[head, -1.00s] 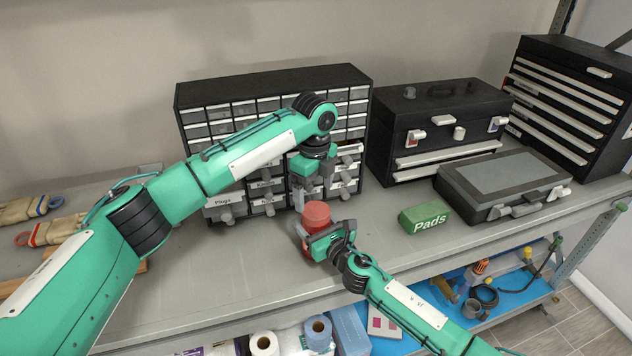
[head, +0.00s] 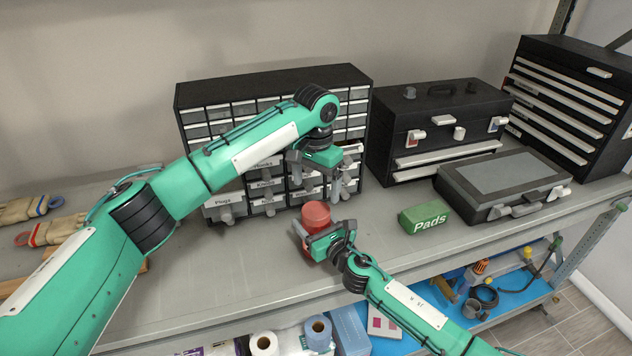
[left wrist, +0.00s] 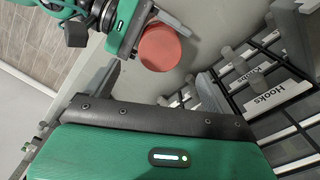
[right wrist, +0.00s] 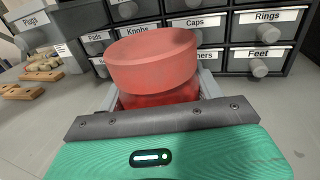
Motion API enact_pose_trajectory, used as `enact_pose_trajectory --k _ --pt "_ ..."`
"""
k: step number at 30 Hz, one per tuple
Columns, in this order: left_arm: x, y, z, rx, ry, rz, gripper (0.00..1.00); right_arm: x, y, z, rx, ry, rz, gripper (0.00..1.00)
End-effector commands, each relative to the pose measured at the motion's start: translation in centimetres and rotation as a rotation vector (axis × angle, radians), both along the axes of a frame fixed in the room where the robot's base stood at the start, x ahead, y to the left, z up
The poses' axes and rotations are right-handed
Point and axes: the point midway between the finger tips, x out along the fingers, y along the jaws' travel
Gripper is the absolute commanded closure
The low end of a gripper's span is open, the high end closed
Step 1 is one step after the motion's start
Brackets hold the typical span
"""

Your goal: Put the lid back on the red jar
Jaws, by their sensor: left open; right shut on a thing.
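The red jar (head: 309,246) stands upright on the grey shelf in front of the drawer cabinet. Its lighter red lid (head: 316,214) rests on top, shown large in the right wrist view (right wrist: 152,62); I cannot tell whether it is fully seated. My right gripper (head: 312,240) is shut around the jar body below the lid; the jar also shows between its fingers in the right wrist view (right wrist: 160,98). My left gripper (head: 319,183) is open and empty above the lid, close to the drawers. The left wrist view shows the lid (left wrist: 160,47) beyond the spread fingers, apart from them.
The labelled drawer cabinet (head: 270,80) stands right behind the jar and left gripper. A green Pads box (head: 424,217), a grey case (head: 505,180) and a black toolbox (head: 440,120) stand to the right.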

Motion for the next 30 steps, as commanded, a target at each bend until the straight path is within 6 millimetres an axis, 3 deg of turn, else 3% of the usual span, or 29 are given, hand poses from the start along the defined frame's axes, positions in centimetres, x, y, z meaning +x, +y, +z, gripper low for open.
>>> enact_pose_trajectory --k 6,20,30 --pt "0.0 0.0 0.2 0.000 0.000 0.158 0.13 0.0 0.0 0.1 0.001 -0.001 0.000 0.97" --pt "0.0 0.0 0.0 0.001 0.001 0.184 0.13 0.0 0.0 0.1 0.001 -0.001 0.000 0.97" --pt "0.0 0.0 -4.4 0.002 0.001 0.184 0.13 0.0 0.0 0.1 0.001 -0.001 0.000 0.97"
